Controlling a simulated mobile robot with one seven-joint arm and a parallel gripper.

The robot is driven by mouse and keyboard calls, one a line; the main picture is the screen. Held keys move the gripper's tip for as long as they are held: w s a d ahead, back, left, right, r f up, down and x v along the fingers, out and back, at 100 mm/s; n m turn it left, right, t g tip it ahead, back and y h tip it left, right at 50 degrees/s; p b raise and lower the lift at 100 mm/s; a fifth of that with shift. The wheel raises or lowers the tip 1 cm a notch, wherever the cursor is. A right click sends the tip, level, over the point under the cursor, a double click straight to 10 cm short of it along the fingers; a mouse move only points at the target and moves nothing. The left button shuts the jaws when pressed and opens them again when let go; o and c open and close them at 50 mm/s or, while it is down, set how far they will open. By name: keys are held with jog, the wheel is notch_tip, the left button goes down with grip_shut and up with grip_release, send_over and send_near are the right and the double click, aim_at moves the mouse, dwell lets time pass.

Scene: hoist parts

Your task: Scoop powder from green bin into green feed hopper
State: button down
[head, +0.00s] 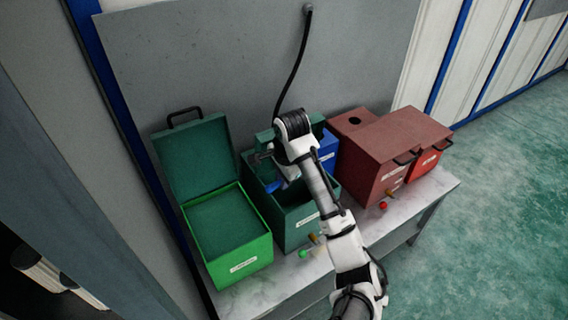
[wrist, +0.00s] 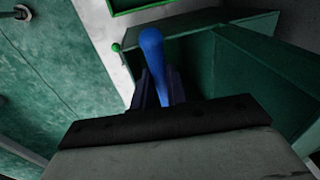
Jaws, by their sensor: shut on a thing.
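The bright green bin (head: 240,262) stands at the left end of the bench, its dark green lid (head: 193,158) swung up. A flat dark green surface fills much of its inside. The darker green feed hopper (head: 298,228) stands to its right with an open top. My gripper (head: 268,172) is over the hopper's opening, shut on a blue handle (head: 276,186). In the wrist view the handle (wrist: 153,55) stands between my fingers (wrist: 156,90), with the hopper wall (wrist: 265,65) to the right. The scoop's bowl and any powder in it are hidden.
A blue box (head: 328,148) is partly hidden behind my arm. A dark red box (head: 385,150) and a bright red bin (head: 425,162) stand at the right. Green (head: 303,254) and red (head: 383,206) knobs stick out near the bench's front edge. A grey panel rises behind.

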jog(key=shift+w, duration=0.2)
jog(key=shift+a+r, duration=0.1)
jog(key=shift+a, duration=0.1)
jog(key=shift+s+d+f+t+y, duration=0.2)
jog(key=shift+s+t+y, duration=0.1)
jog(key=shift+t, duration=0.1)
jog(key=shift+w+a+t+b, duration=0.1)
jog(key=shift+a+t+b, duration=0.1)
jog(key=shift+t+b, duration=0.15)
jog(key=shift+d+f+y+b, duration=0.15)
jog(key=shift+f+y+b, duration=0.1)
jog(key=shift+y+b, duration=0.15)
jog(key=shift+d+t+b, duration=0.2)
jog(key=shift+t+b, duration=0.25)
jog(key=shift+b, duration=0.6)
jog(key=shift+f+b, duration=0.1)
jog(key=shift+b, duration=0.25)
jog(key=t+y+b, duration=0.1)
jog(key=b, duration=0.3)
jog(key=t+y+b, duration=0.1)
jog(key=b, duration=0.3)
jog(key=t+b, duration=0.1)
jog(key=b, duration=0.3)
jog(key=shift+s+d+f+y, duration=0.15)
jog(key=shift+s+f+y, duration=0.1)
jog(key=shift+f+y, duration=0.15)
